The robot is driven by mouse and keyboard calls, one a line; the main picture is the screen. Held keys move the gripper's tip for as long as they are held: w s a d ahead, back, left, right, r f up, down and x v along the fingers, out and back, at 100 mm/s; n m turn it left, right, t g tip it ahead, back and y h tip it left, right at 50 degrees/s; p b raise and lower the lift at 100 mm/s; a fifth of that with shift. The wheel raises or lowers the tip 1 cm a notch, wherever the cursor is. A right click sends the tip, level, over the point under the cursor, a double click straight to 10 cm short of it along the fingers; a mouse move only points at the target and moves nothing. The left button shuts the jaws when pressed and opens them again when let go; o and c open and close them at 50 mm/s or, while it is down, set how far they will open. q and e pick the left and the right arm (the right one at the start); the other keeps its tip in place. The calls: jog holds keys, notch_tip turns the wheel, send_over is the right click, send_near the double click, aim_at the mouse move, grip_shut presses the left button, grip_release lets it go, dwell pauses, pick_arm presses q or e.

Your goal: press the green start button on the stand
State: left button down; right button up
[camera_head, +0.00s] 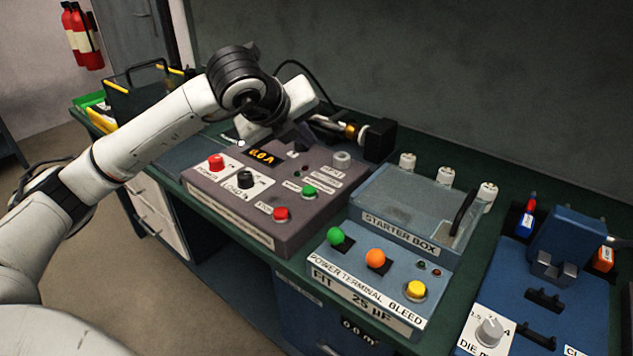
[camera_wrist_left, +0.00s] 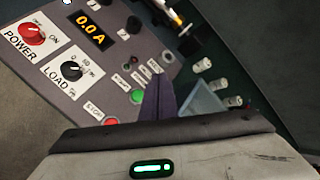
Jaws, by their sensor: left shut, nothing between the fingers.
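The grey-purple stand (camera_head: 240,217) sits on the bench. Its green button (camera_head: 310,191) is at the right part of the panel, right of a red button (camera_head: 281,214). In the left wrist view the green button (camera_wrist_left: 138,97) shows just left of my fingers, with the red button (camera_wrist_left: 110,121) below left of it. My left gripper (camera_head: 297,143) is shut and empty, over the back part of the stand. In the left wrist view its fingers (camera_wrist_left: 157,92) show as a dark wedge, apart from the green button as far as I can tell. My right gripper is not in view.
The stand also has a red POWER knob (camera_head: 216,162), a black LOAD knob (camera_head: 245,179) and a display (camera_head: 262,157) reading 0.0 A. The starter box (camera_head: 395,232), with green, orange and yellow controls, stands to the right. A blue press (camera_head: 560,240) is further right.

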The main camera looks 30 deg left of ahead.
pick_arm(q)
jog(key=b, duration=0.3)
send_over(306, 192)
notch_tip(306, 192, down, 6)
jog(key=shift+s+r, duration=0.1)
jog(key=shift+r, duration=0.05)
notch_tip(306, 192, down, 2)
jog(key=shift+d+f+b, duration=0.1)
jog(key=shift+f+b, duration=0.15)
jog(key=shift+b, duration=0.6)
jog(key=shift+f+b, duration=0.3)
jog(key=shift+b, duration=0.05)
jog(key=shift+f, duration=0.1)
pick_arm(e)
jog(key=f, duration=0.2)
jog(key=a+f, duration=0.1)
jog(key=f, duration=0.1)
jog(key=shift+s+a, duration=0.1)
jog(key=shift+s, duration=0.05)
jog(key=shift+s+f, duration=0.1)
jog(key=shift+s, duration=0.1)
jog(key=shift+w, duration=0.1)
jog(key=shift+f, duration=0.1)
